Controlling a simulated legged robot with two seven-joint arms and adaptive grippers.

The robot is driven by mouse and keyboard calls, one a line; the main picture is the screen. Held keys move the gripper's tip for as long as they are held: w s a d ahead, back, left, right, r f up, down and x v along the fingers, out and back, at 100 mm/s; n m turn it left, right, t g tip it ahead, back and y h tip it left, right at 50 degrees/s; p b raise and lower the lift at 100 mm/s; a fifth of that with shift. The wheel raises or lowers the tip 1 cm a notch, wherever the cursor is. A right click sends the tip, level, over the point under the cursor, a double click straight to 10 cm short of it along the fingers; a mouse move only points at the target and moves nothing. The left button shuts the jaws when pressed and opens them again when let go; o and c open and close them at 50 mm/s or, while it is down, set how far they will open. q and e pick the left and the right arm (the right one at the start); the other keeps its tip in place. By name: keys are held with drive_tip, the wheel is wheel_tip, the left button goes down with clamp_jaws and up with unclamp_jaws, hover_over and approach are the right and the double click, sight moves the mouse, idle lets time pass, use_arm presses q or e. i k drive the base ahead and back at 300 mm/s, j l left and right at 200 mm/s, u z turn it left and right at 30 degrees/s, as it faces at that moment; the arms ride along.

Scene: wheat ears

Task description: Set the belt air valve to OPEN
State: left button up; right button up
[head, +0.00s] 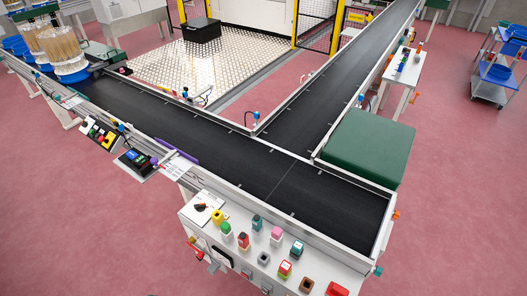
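Neither of my grippers shows in the head view. No part is plainly labelled as the belt air valve at this size. Small blue-topped fittings stand along the conveyor belt (200,122), one at the inner corner (256,115) and one on the near left rail (122,127). A teal fitting (379,271) and an orange fitting (396,215) sit at the belt's near right end. Small red and dark parts (196,252) are on the front face of the white bench. I cannot tell which of these is the valve or how its handle is set.
The white bench (235,262) at the belt's near end carries several coloured blocks. A green box (368,147) stands right of the belt junction. Clear bundles of wheat ears (62,45) stand at the upper left. A blue cart (500,72) is at right. The red floor is open at lower right.

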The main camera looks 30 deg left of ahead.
sight(200, 255)
drive_tip(key=u, duration=1.95)
